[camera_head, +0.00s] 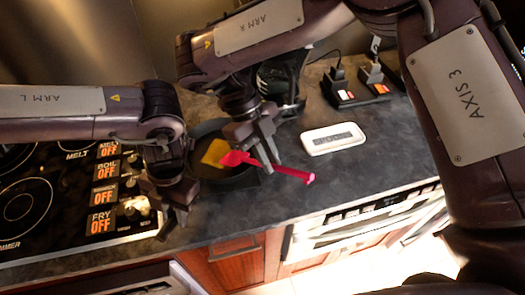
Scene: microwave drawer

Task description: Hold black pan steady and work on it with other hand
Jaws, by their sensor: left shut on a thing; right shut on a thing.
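The black pan (240,181) sits on the dark countertop, just right of the stove, with a yellow flat piece of food (213,153) in it. My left gripper (176,218) is shut at the pan's left side, pointing down; its hold on the pan is mostly hidden by the gripper itself. My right gripper (262,160) is above the pan's right side, shut on a pink-red spatula (290,172). The spatula's head is over the pan, close to the yellow piece; I cannot tell if they touch. Its handle end sticks out to the right.
The black stove (40,200) with lit OFF labels and knobs is at the left. A white dish with a dark label (332,138) lies right of the pan. A dark object (278,80) and black chargers (352,88) stand behind.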

